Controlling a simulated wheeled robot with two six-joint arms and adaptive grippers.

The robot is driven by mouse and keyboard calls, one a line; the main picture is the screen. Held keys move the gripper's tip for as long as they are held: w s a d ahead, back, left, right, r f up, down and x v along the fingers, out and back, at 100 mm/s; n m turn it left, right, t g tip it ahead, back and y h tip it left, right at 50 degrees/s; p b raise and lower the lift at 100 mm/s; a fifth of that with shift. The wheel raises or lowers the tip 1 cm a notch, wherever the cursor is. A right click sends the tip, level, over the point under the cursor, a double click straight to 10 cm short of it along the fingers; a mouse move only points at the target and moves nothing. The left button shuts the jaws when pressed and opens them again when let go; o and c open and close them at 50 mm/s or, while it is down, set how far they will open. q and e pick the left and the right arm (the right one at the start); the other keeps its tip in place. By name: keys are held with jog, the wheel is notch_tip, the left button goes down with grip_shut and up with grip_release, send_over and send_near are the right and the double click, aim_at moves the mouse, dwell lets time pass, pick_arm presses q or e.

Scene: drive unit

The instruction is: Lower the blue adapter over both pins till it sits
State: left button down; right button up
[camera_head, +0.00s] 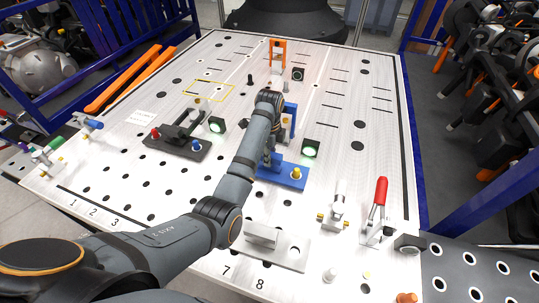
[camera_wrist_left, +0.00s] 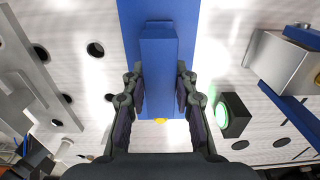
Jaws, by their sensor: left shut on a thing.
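The blue adapter (camera_head: 283,178) shows in the head view as a flat blue plate at the middle of the board, with a raised part under my left arm. In the left wrist view its upright blue block (camera_wrist_left: 158,60) stands between the fingers of my left gripper (camera_wrist_left: 158,80), which is shut on it. A yellow-topped pin (camera_head: 296,173) shows at the plate's right end. A yellow spot (camera_wrist_left: 160,121) also shows just past the block in the wrist view. Whether the plate sits flat or a gap remains under it cannot be told. The other pin is hidden. My right gripper is out of view.
A lit green lamp box (camera_head: 310,148) stands right of the adapter. A blue bracket (camera_head: 290,118) stands behind it. A dark fixture (camera_head: 180,140) is at left, a grey plate with an upright block (camera_head: 275,248) in front, and a red-handled clamp (camera_head: 378,205) at right.

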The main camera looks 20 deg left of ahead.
pick_arm(q)
jog(key=shift+r, duration=0.1)
jog(key=c, duration=1)
grip_release()
